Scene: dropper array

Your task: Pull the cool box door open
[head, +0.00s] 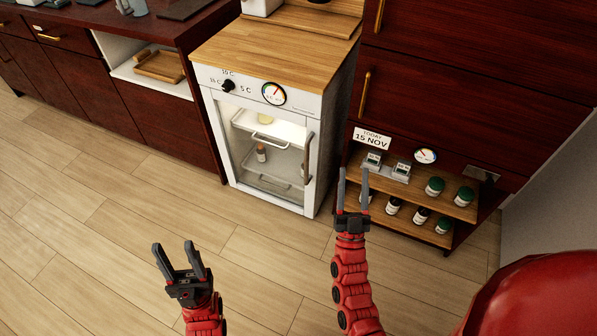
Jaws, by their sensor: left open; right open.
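The cool box (210,85) is a white cabinet with a wooden top, standing back from me at the centre. Its glass door (238,160) looks shut, with lit shelves and a few bottles showing through it. A dark vertical handle (308,158) is on the door's right side. My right gripper (353,172) is open and empty, to the right of the handle in the picture and apart from it. My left gripper (179,248) is open and empty over the floor, in front and to the left of the cool box.
Right of the cool box, a low wooden shelf (462,211) holds several bottles with dark lids, small displays and a date sign (371,138). Dark red cabinets (165,125) stand to the left. The wooden floor (110,225) in front is clear.

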